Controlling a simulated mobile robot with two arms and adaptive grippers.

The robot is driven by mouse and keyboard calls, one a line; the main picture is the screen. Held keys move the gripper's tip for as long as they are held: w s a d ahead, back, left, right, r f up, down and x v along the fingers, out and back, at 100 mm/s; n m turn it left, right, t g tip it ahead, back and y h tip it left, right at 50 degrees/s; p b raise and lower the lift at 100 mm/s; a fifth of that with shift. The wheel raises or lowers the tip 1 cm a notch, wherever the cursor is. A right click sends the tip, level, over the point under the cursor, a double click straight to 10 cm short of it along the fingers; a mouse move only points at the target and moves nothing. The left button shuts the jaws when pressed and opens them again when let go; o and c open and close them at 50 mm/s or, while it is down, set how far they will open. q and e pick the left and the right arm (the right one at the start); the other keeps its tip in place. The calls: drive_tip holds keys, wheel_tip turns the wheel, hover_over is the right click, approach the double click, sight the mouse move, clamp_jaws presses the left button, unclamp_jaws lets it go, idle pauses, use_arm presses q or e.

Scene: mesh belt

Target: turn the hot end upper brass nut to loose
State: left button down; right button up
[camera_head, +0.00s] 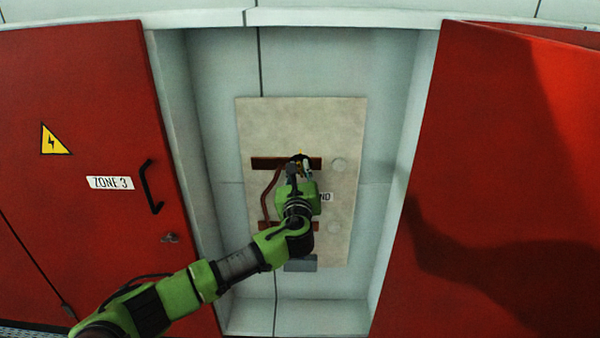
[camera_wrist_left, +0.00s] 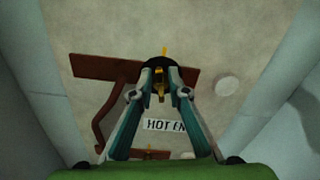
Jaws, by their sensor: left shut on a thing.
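The upper brass nut (camera_wrist_left: 160,86) shows as a small yellow piece between the fingertips of my left gripper (camera_wrist_left: 160,83) in the left wrist view. The fingers are shut on it and hide most of it. In the head view my left gripper (camera_head: 299,168) reaches the upper dark red bar (camera_head: 265,163) on the beige panel (camera_head: 250,125). A dark round part surrounds the fingertips there. My right gripper is not in view.
The panel sits in a pale recess between a red door marked ZONE 3 (camera_head: 80,120) and an open red door (camera_head: 500,180). A lower bar (camera_head: 270,226) and a brown cable (camera_head: 266,200) show on the panel. A grey block (camera_head: 300,264) is at its bottom edge.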

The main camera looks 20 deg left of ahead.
use_arm(q)
drive_tip(key=n+b, duration=0.4)
drive_tip(key=n, duration=0.3)
drive_tip(key=f+n+b, duration=0.1)
drive_tip(key=n+b, duration=0.2)
drive_tip(key=n, duration=0.4)
drive_tip(key=f+n+b, duration=0.1)
drive_tip(key=n+b, duration=0.3)
drive_tip(key=n, duration=0.3)
drive_tip(key=shift+s+a+b, duration=0.15)
drive_tip(key=shift+a+b, duration=0.15)
drive_tip(key=shift+b, duration=0.05)
drive_tip(key=shift+n, duration=0.4)
drive_tip(key=c, duration=2.2)
unclamp_jaws()
drive_tip(key=shift+r, duration=0.1)
drive_tip(key=shift+c, duration=0.2)
